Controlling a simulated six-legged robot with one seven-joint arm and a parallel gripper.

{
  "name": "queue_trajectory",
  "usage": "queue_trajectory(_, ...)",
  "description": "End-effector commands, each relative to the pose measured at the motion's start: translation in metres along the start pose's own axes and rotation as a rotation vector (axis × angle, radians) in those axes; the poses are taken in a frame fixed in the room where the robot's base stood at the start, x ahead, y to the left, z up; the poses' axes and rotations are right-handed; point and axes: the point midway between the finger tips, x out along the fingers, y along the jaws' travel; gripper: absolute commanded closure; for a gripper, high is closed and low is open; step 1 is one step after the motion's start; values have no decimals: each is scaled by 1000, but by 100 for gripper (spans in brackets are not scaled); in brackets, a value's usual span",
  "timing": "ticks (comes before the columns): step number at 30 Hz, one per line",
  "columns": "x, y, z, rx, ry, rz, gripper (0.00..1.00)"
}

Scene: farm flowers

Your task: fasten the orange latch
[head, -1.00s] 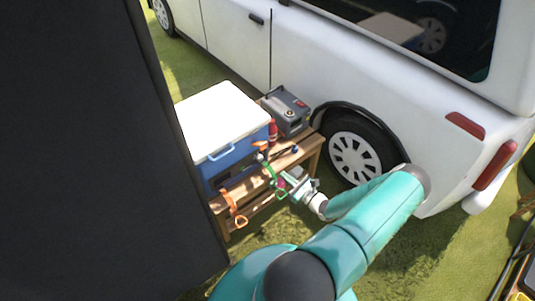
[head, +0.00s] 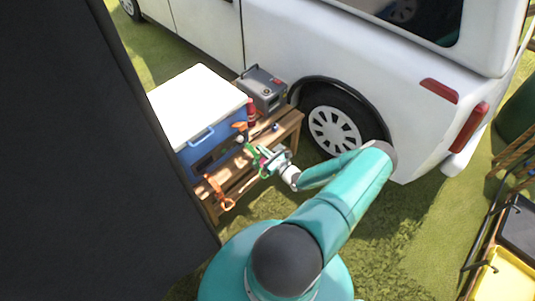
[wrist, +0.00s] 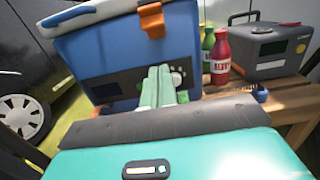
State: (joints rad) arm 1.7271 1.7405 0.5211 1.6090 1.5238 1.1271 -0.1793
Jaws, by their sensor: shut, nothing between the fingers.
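A blue cooler (head: 212,150) with a white lid (head: 200,100) stands on a wooden bench. The orange latch (wrist: 151,20) is on the front of the cooler at the lid's edge, near the top of the wrist view. It appears to stick outward; the exact fit of its lower end is unclear. In the head view the latch (head: 239,126) is small, at the cooler's right side. My gripper (wrist: 158,75) has its pale green fingers together and empty, in front of the cooler's dark panel and below the latch. It also shows in the head view (head: 262,160).
A red bottle (wrist: 221,58) and a green bottle (wrist: 208,40) stand right of the cooler, near a grey box (wrist: 270,50). Orange-handled clippers (head: 218,192) lie at the bench's (head: 288,126) front edge. A white van (head: 300,50) stands behind.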

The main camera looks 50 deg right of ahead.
Motion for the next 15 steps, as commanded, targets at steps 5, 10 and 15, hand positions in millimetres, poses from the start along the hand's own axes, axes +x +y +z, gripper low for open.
queue_trajectory(5, 38, 1, 0, 0, -1, 2, 100)
queue_trajectory(10, 60, 0, 16, -1, -2, 1, 100)
queue_trajectory(15, 71, 0, 26, 0, -1, 1, 100)
